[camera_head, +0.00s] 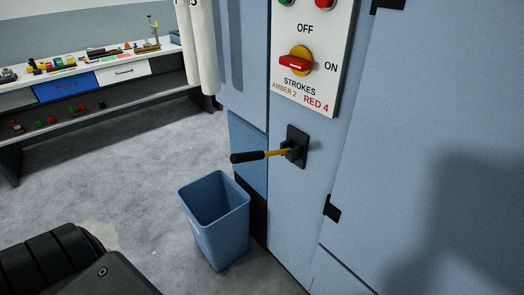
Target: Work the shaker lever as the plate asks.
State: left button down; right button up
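The shaker lever (262,155) has a black grip and a yellow shaft. It sticks out to the left, about level, from a black mount (296,147) on the blue machine's side. Above it is a white plate (318,45) reading OFF, ON, STROKES, "AMBER 2" and "RED 4". A red switch handle (295,63) on a yellow disc lies roughly horizontal on the plate. A green lamp or button (285,2) and a red one (324,3) are cut off by the top edge; I cannot tell if either is lit. Neither gripper shows; nothing touches the lever.
A blue open bin (215,255) stands on the floor below the lever, close to the machine (420,130). A workbench (110,75) with small coloured parts and drawers is at the back left. The grey floor (115,165) between is clear.

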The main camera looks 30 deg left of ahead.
aim_at(245, 156)
jog(key=z, duration=2.3)
jog(key=k, duration=0.7)
jog(key=u, duration=1.7)
